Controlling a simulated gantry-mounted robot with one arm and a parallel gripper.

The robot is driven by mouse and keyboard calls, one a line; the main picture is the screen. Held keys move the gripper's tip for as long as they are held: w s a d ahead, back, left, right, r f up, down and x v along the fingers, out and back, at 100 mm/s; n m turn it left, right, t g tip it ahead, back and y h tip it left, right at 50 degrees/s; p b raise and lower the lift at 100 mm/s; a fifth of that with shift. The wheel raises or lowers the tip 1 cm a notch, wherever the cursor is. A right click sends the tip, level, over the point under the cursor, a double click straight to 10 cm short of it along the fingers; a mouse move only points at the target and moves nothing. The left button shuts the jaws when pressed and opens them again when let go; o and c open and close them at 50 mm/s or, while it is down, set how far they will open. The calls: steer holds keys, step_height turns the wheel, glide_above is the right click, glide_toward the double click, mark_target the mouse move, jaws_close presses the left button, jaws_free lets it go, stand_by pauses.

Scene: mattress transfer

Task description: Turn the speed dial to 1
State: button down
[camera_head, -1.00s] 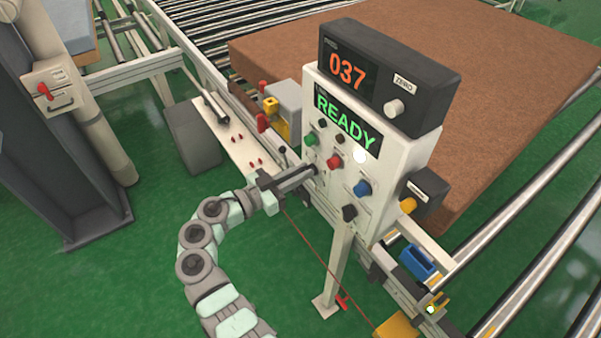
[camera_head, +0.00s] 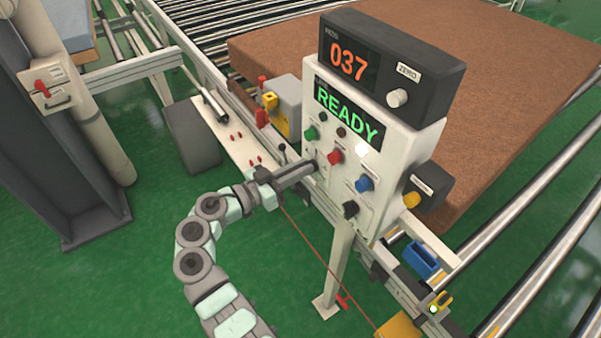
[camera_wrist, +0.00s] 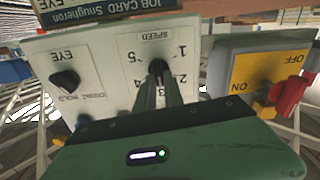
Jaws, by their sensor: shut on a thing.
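The speed dial (camera_wrist: 157,68) is a dark knob on a white panel marked SPEED, with numbers around it, upside down in the wrist view. My gripper (camera_wrist: 159,82) is shut on the dial, its two dark fingers reaching up to it. The fingers cover part of the dial, so I cannot tell which number it points to. In the head view my gripper (camera_head: 313,167) meets the left side of the white control box (camera_head: 375,165), and the dial is hidden behind the fingertips. The box's screen (camera_head: 346,115) reads READY.
Close to the gripper are a red button (camera_head: 334,157), a blue button (camera_head: 364,184) and a black knob (camera_head: 350,209). A dark display (camera_head: 390,75) reading 037 sits on top. A grey ON/OFF box with a red switch (camera_wrist: 290,95) is beside the dial panel. A brown mattress (camera_head: 490,100) lies behind.

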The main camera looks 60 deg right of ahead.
steer(key=n+p, duration=0.1)
steer(key=n, duration=0.3)
steer(key=n+p, duration=0.1)
steer(key=n, duration=0.3)
steer(key=n+p, duration=0.1)
steer(key=n, duration=0.2)
steer(key=shift+w+d+n, duration=0.2)
steer(key=shift+w+n, duration=0.2)
steer(key=shift+s+f+n+p, duration=0.15)
steer(key=shift+n+p, duration=0.5)
steer(key=shift+n, duration=1.1)
steer(key=shift+w+f+n+p, duration=0.1)
steer(key=shift+f+n+p, duration=0.4)
steer(key=shift+n, duration=1.3)
steer(key=shift+s+n+p, duration=0.1)
steer(key=shift+n+p, duration=0.7)
steer(key=shift+n, duration=0.95)
steer(key=c, duration=1.4)
jaws_free()
steer(key=shift+f, duration=0.1)
steer(key=shift+c, duration=0.2)
steer(key=shift+a, duration=0.1)
